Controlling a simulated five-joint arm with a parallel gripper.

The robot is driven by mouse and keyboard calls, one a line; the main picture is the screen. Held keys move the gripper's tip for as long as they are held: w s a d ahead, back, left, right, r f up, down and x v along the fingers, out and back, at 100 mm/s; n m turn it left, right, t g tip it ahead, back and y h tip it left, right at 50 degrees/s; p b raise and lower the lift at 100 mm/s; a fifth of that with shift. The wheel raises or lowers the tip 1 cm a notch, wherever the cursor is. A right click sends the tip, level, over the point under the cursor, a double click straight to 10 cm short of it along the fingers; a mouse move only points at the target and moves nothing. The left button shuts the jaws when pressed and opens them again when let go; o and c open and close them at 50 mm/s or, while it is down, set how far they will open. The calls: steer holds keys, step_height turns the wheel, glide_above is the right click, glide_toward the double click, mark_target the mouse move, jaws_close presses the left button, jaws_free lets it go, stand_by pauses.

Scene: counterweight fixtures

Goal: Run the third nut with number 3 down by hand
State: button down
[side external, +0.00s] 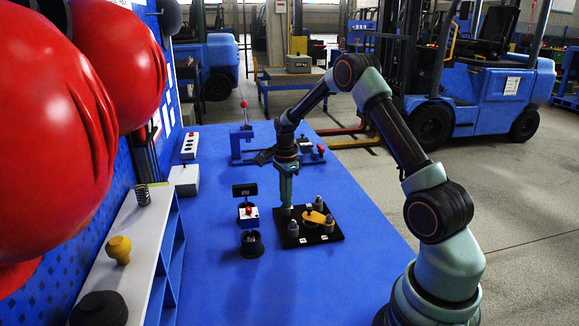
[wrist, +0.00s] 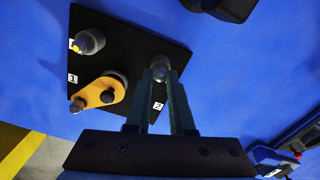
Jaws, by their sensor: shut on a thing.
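A black plate (side external: 309,240) lies on the blue table with several grey posts or nuts and an orange arm-shaped piece (side external: 314,217) on it. In the wrist view, my gripper (wrist: 160,78) is shut on a grey round-topped nut (wrist: 160,65) at one corner of the plate. A small white label (wrist: 158,106) lies beside it; its digit is too small to read surely. Another grey nut (wrist: 90,41) stands at a different corner. In the side view, my gripper (side external: 287,203) points down at the plate's far left corner, and its fingers hide most of the held nut.
A small red-buttoned box (side external: 248,217) and a black round cup (side external: 252,245) stand left of the plate. A blue clamp fixture (side external: 240,147) stands behind. A shelf (side external: 128,235) edges the left side. Table right of the plate is clear.

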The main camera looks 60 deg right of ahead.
steer(key=shift+r+m, duration=0.1)
steer(key=shift+m, duration=1.5)
steer(key=c, duration=0.8)
jaws_free()
step_height(320, 180, up, 12)
steer(key=shift+r, duration=0.1)
